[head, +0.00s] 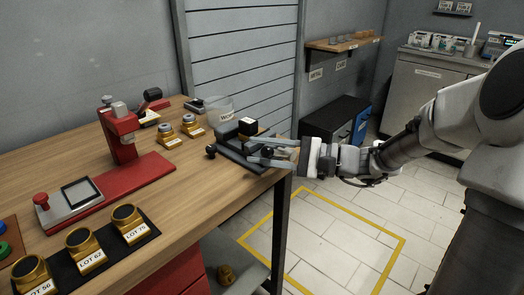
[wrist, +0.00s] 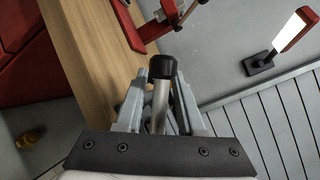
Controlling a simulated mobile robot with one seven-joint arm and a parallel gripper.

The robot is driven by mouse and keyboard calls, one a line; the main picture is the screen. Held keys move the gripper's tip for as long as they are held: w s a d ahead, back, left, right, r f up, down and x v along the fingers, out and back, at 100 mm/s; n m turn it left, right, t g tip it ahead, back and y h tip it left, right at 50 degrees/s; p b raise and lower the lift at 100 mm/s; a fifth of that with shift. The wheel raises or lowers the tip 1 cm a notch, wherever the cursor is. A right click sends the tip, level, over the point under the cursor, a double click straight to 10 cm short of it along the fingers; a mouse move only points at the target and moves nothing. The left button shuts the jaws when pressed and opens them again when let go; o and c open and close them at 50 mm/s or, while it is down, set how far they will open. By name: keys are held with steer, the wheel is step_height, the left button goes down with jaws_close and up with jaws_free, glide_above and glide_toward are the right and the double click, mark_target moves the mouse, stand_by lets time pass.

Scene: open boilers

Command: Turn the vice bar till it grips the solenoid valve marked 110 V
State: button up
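A grey vice (head: 232,147) stands at the right end of the workbench. A small black block with a pale label (head: 247,127) sits at its jaws; I cannot read the label, nor tell whether the jaws touch the block. The vice bar (wrist: 160,102) is a metal rod with a black end cap, seen in the wrist view. A black knob (head: 211,151) shows at the vice's left side. My gripper (head: 260,150) is at the vice's near right side, its two fingers apart. In the wrist view, the bar lies between the fingers (wrist: 160,88), with gaps beside it.
The wooden workbench (head: 75,165) holds a red press (head: 125,140), several brass parts with lot labels on a black mat (head: 150,229), two more brass parts (head: 188,126) and a clear tub (head: 218,106). A slatted wall stands behind. Floor right of the bench is clear.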

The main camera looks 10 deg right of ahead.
jaws_close()
stand_by(1.2)
